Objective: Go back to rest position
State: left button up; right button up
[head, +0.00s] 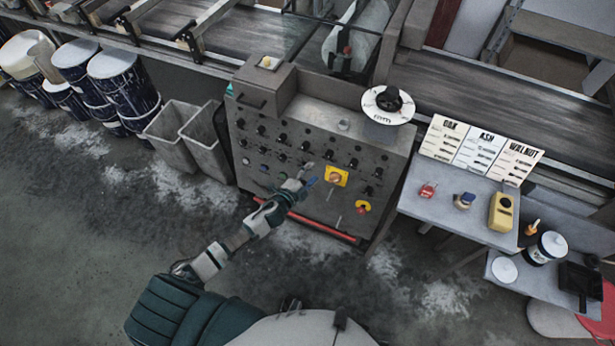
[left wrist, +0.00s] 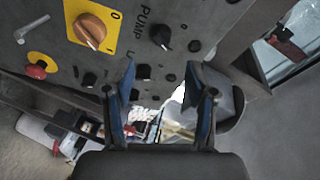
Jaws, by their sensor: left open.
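My left gripper (head: 309,181) is at the front of the grey control panel (head: 262,122), just left of the yellow plate with the orange rotary switch (head: 336,176). In the left wrist view the gripper (left wrist: 162,85) has its two blue-padded fingers apart with nothing between them. The orange switch (left wrist: 92,31) and a black knob (left wrist: 161,35) beside the word PUMP lie beyond the fingertips. Whether a finger touches the panel cannot be told. The arm reaches forward from my body. My right gripper is not in view.
A red emergency button (head: 363,207) and a red bar (head: 318,227) are on the panel. Grey bins (head: 168,135) and blue drums (head: 122,80) stand left. A side table (head: 425,205) with sample cards (head: 480,148) and small containers stands right. The floor at left is open.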

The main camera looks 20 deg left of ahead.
pick_arm(q)
jog(key=shift+v, duration=1.15)
jog(key=s+a+f+n+g+y, duration=0.1)
jog(key=s+f+n+g+y, duration=0.15)
jog(key=s+f, duration=0.4)
jog(key=s+a+f+n+g+y, duration=0.15)
jog(key=s+f+n, duration=0.25)
jog(key=f, duration=0.6)
jog(key=s+a+f+n+g+y, duration=0.1)
jog(key=s+f+n+g, duration=0.2)
jog(key=s+f, duration=0.35)
jog(key=s+d+f+n+g, duration=0.2)
jog(key=s+f, duration=0.5)
jog(key=s, duration=0.4)
jog(key=s+d+f+n+g+h, duration=0.1)
jog(key=s+f+g, duration=0.4)
jog(key=s, duration=0.6)
notch_tip(320, 180, down, 2)
jog(key=shift+d+f+n, duration=0.1)
jog(key=shift+d+n, duration=0.55)
jog(key=shift+n, duration=0.1)
